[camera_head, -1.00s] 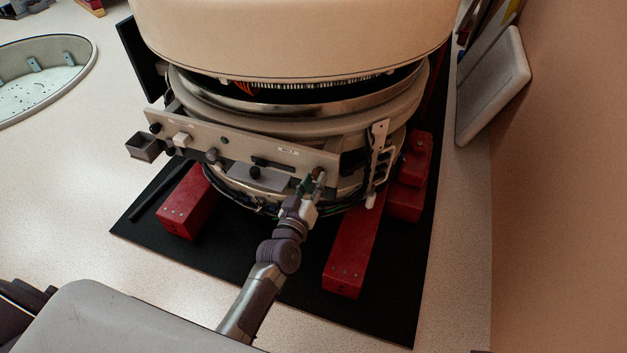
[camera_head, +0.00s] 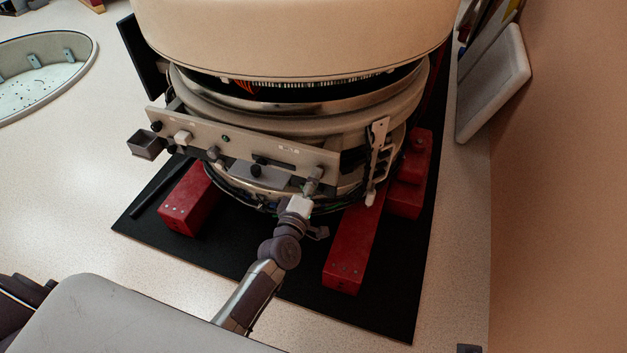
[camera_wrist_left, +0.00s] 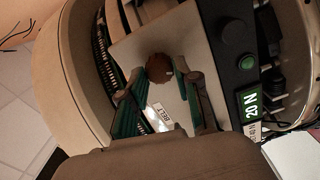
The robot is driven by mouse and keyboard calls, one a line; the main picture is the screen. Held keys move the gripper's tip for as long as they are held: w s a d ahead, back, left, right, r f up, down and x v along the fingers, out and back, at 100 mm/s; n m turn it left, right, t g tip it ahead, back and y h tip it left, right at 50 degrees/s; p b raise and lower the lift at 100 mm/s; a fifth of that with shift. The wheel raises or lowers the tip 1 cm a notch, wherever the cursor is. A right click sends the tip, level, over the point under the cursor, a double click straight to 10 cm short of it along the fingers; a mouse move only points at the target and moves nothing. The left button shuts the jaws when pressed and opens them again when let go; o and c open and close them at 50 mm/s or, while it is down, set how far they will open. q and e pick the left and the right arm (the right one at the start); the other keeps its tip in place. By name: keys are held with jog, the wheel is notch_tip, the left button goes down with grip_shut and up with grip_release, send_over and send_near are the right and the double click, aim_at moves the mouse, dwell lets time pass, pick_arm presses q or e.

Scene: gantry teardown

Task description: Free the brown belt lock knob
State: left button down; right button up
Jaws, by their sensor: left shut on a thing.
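The brown belt lock knob (camera_wrist_left: 160,67) is a round knob on a pale plate in the left wrist view. A white label reading BELT (camera_wrist_left: 160,117) is beside it. My left gripper (camera_wrist_left: 158,75) has its green-lined fingers on either side of the knob and is shut on it. In the head view my left gripper (camera_head: 312,184) is at the right end of the pale front panel (camera_head: 240,150), below the big ring-shaped gantry (camera_head: 300,40). The knob is too small and covered to make out there. My right gripper is not in view.
A green button (camera_wrist_left: 246,62), a dark knob and a green 20 N label (camera_wrist_left: 248,104) are close to the right of the fingers. Red blocks (camera_head: 188,205) (camera_head: 350,255) stand on the black mat (camera_head: 255,250) under the gantry. A wall rises at the right.

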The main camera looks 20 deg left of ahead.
pick_arm(q)
jog(key=n+b, duration=0.1)
jog(key=n, duration=0.4)
jog(key=shift+f, duration=0.1)
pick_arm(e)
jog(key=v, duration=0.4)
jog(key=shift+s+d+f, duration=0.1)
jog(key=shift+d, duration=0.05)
pick_arm(q)
jog(key=c, duration=0.8)
grip_release()
jog(key=shift+s, duration=0.15)
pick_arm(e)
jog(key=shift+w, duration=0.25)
pick_arm(q)
jog(key=s, duration=1.1)
jog(key=shift+s+a, duration=0.25)
jog(key=shift+s, duration=0.15)
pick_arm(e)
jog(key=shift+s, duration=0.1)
